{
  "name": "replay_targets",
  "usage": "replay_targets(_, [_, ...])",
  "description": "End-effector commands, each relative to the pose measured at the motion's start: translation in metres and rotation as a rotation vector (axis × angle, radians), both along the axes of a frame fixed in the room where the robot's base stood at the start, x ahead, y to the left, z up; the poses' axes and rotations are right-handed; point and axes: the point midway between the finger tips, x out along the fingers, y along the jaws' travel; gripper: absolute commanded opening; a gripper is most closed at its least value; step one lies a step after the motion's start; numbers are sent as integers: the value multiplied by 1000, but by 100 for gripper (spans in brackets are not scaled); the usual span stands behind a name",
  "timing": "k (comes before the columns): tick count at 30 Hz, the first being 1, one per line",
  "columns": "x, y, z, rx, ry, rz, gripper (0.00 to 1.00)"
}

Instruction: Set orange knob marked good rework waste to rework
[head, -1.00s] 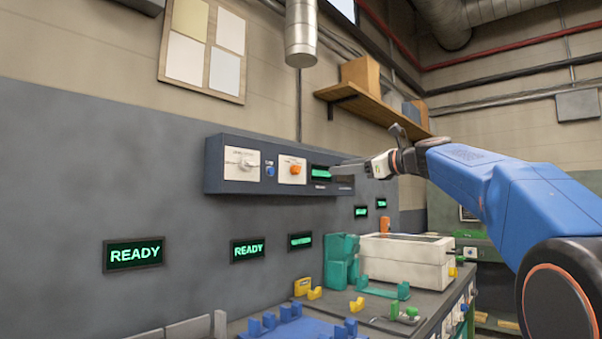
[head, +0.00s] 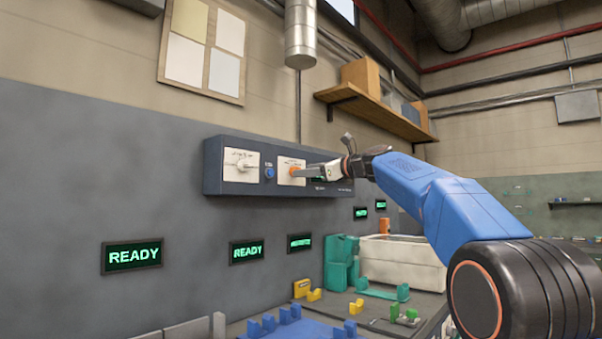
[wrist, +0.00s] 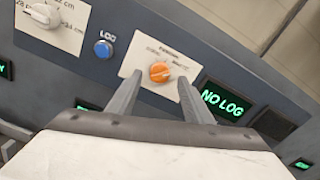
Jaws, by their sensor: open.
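The orange knob (wrist: 160,72) sits on a white plate (wrist: 151,55) on the dark blue wall panel. The plate's printed marks are too small to read.
Left of it on the panel (head: 214,170) are a blue LOG button (wrist: 103,48) and a white knob (wrist: 42,14). A green NO LOG display (wrist: 224,101) is to the right. Green READY displays (head: 133,257) hang below. A wooden shelf (head: 372,112) is above right.

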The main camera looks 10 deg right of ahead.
Motion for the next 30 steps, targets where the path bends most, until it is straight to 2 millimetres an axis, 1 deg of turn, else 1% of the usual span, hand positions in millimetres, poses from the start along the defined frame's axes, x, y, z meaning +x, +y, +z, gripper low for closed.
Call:
replay_targets(3, [13, 10, 0, 1, 0, 1, 46])
replay_targets(6, [20, 15, 0, 0, 0, 1, 46])
replay_targets(11, [25, 18, 0, 0, 0, 0, 46])
replay_targets(18, [25, 18, 0, 0, 0, -1, 46])
replay_targets(19, [25, 18, 0, 0, 0, -1, 44])
replay_targets(20, [25, 18, 0, 0, 0, -1, 37])
replay_targets(21, [25, 18, 0, 0, 0, -1, 27])
replay_targets(24, [25, 18, 0, 0, 0, -1, 5])
replay_targets(30, [25, 18, 0, -5, -4, 0, 5])
